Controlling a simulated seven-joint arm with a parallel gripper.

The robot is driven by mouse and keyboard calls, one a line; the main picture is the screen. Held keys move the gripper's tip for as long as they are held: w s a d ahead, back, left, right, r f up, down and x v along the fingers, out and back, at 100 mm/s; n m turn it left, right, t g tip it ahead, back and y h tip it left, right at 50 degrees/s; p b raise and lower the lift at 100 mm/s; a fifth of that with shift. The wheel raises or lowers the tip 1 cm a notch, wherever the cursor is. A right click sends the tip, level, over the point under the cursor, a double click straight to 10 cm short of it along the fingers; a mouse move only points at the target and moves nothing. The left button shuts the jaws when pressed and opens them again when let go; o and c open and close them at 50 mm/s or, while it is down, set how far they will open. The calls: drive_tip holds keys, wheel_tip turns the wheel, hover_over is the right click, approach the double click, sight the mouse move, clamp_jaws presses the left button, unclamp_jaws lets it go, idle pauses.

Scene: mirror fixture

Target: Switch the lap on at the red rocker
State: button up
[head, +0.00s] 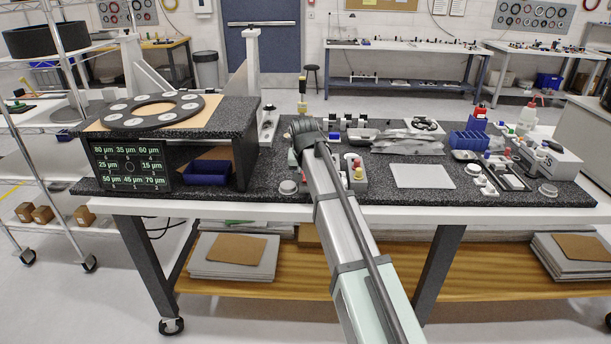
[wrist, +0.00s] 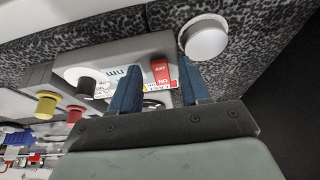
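The red rocker (wrist: 160,72) shows in the wrist view on a grey control box (wrist: 132,58), with white lettering on it and a white label at its end. My gripper (wrist: 160,65) is open and empty. Its two blue fingers stand apart, one on each side of the rocker in the picture; I cannot tell whether they touch the box. A black knob (wrist: 86,86) is on the box left of the rocker. In the head view my arm hides the fingertips and the rocker. Which way the rocker is tipped is unclear.
A white round cap (wrist: 205,38) is on the speckled slab near the right finger. Yellow (wrist: 47,103) and red (wrist: 75,112) knobs are to the left. A black ring plate (head: 112,119) lies on a stand at left, above a display (head: 128,168). A white plate (head: 422,176) lies right of my arm.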

clamp_jaws()
drive_tip(key=shift+w+r+g, duration=0.2)
drive_tip(key=shift+w+g, duration=0.35)
drive_tip(key=shift+g, duration=0.25)
drive_tip(key=shift+w+r+g, duration=0.1)
drive_tip(key=shift+w+g, duration=0.1)
drive_tip(key=shift+g, duration=1.2)
drive_tip(key=shift+s, duration=0.1)
drive_tip(key=shift+o, duration=0.3)
unclamp_jaws()
